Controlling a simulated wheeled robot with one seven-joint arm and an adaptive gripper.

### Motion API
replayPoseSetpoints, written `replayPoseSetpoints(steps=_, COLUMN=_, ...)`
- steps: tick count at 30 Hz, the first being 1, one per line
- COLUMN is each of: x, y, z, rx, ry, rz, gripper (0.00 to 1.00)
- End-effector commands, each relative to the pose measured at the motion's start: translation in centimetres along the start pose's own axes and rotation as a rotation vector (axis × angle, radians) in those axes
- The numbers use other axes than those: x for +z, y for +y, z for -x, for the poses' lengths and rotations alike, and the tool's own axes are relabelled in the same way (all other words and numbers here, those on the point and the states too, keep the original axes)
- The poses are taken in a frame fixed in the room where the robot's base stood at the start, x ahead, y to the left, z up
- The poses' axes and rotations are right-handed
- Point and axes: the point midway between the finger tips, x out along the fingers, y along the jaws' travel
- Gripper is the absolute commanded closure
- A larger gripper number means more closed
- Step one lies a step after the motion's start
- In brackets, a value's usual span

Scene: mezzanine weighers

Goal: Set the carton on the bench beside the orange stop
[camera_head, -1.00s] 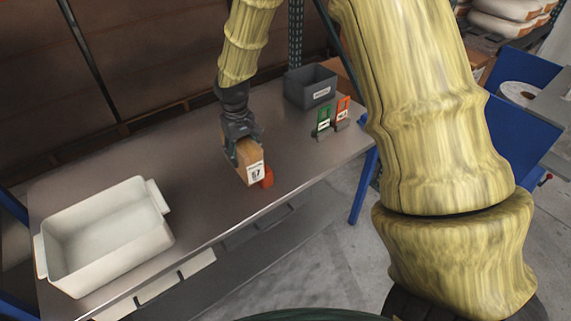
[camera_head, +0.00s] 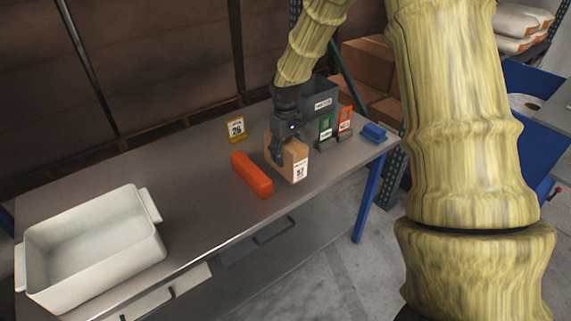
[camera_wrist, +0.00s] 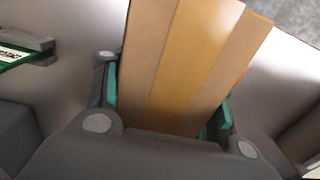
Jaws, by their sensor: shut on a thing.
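The carton (camera_head: 293,163) is a brown box with a white label numbered 57, at the right part of the bench (camera_head: 195,180). My gripper (camera_head: 281,148) is shut on it from above; the wrist view shows the carton (camera_wrist: 185,65) between its two fingers (camera_wrist: 165,117). The orange stop (camera_head: 251,174) is a long block lying on the bench just left of the carton, with a small gap between them. The carton looks upright and at or very near the bench top; I cannot tell whether it touches.
A white tub (camera_head: 92,245) stands at the bench's left. A grey bin (camera_head: 319,97), green (camera_head: 326,127) and orange (camera_head: 345,119) card holders and a blue object (camera_head: 374,132) stand at the right. A yellow sign (camera_head: 235,128) is behind the stop. The bench middle is clear.

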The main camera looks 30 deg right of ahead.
Motion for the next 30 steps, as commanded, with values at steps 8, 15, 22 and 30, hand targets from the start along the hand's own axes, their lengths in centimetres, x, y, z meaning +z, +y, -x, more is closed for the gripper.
replayPoseSetpoints(steps=8, x=-0.1, y=-0.1, z=-1.4, rx=0.000, ry=0.001, rz=0.000, gripper=0.85)
replayPoseSetpoints(steps=15, x=0.0, y=-0.1, z=-4.2, rx=0.000, ry=0.000, rz=0.000, gripper=0.85)
replayPoseSetpoints(steps=22, x=-0.1, y=-0.1, z=-4.6, rx=0.000, ry=0.002, rz=0.000, gripper=0.85)
replayPoseSetpoints(steps=30, x=0.0, y=-0.1, z=-4.8, rx=0.000, ry=0.001, rz=0.000, gripper=0.29)
